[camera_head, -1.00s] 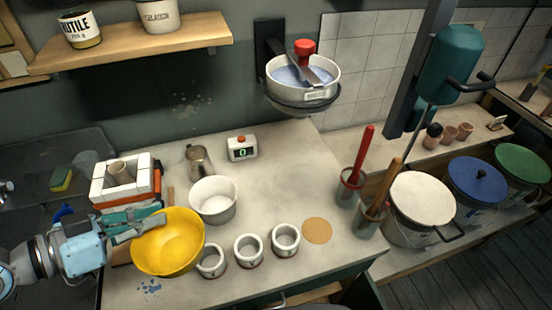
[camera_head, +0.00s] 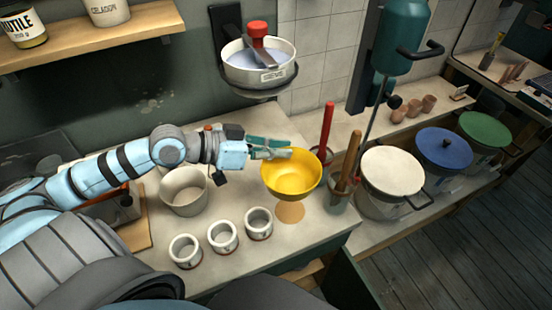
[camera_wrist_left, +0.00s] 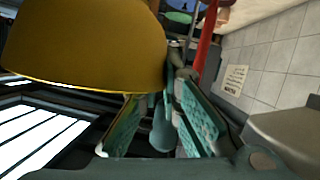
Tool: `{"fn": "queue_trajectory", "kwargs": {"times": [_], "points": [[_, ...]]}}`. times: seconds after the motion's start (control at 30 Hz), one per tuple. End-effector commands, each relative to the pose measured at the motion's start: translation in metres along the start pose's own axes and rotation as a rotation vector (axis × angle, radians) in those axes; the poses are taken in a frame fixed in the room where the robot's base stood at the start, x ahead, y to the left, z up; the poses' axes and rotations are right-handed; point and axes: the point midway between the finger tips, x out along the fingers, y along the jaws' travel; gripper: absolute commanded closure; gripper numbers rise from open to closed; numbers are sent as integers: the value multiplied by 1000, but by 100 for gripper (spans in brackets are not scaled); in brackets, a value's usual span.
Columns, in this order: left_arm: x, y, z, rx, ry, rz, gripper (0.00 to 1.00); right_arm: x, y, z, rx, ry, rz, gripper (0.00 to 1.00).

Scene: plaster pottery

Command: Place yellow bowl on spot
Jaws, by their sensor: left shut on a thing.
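The yellow bowl (camera_head: 291,178) is held upright at the right part of the counter in the head view. My left gripper (camera_head: 272,150) is shut on the bowl's left rim. The tan round spot (camera_head: 290,212) shows on the counter just below the bowl in the picture, and the bowl hides part of it. The bowl seems to be above the counter, but the exact gap cannot be told. In the left wrist view the bowl (camera_wrist_left: 85,45) fills the upper left, beside the teal fingers (camera_wrist_left: 160,125). My right gripper is not in view.
Several tool holders stand close to the bowl's right, with a red handle (camera_head: 327,125) and a wooden handle (camera_head: 351,155). Three small white cups (camera_head: 223,237) stand in front left. A larger white pot (camera_head: 184,190) is at the left. A sieve (camera_head: 258,70) hangs behind.

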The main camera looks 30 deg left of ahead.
Motion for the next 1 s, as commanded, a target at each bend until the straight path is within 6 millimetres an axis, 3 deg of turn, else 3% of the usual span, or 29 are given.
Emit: {"fn": "queue_trajectory", "kwargs": {"times": [0.2,0.3,0.4,0.5,0.63,1.0], "points": [[18,-126,10,-171,107,-398,100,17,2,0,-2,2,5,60],[20,-181,22,-266,160,-619,100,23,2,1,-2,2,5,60],[20,-219,34,-348,207,-818,100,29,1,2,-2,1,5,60],[19,-241,45,-409,242,-974,100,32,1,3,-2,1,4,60],[19,-254,54,-457,270,-1099,100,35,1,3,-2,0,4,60],[45,-273,123,-466,274,-1135,100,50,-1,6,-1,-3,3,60]]}}
